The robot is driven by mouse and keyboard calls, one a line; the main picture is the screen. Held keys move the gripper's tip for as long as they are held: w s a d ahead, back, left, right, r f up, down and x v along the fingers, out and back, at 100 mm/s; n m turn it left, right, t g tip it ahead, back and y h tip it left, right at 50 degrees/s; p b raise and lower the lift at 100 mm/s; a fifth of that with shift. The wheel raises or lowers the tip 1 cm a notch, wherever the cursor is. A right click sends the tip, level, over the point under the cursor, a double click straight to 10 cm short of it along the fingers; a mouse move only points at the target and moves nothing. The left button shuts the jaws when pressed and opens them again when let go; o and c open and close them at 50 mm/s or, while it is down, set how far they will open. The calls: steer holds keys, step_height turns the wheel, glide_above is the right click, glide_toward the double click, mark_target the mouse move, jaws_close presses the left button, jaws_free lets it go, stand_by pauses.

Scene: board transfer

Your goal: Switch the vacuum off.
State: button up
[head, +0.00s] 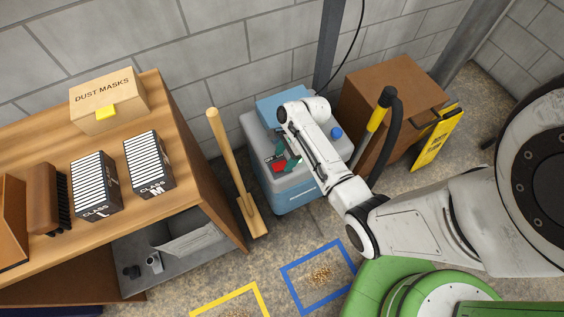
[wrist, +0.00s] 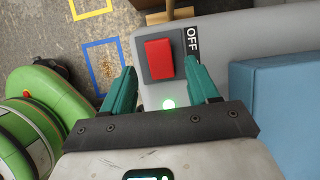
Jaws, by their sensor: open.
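The vacuum (head: 289,192) is a grey and blue box-shaped machine standing on the floor by the wall. Its red switch (wrist: 160,59) sits in a dark frame on the grey top, with the word OFF (wrist: 192,40) beside it. In the head view my gripper (head: 285,162) is over the vacuum's top. I cannot tell whether the fingers touch the surface.
A wooden bench (head: 62,160) at left holds a dust mask box (head: 108,99) and two filter packs. A wooden-handled tool (head: 232,170) leans beside the vacuum. A brown cabinet (head: 385,95) and yellow sign (head: 436,138) stand at right. Blue (head: 292,290) and yellow floor squares lie in front.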

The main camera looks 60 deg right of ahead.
mark_target(280, 166)
steer(key=shift+x, duration=1.45)
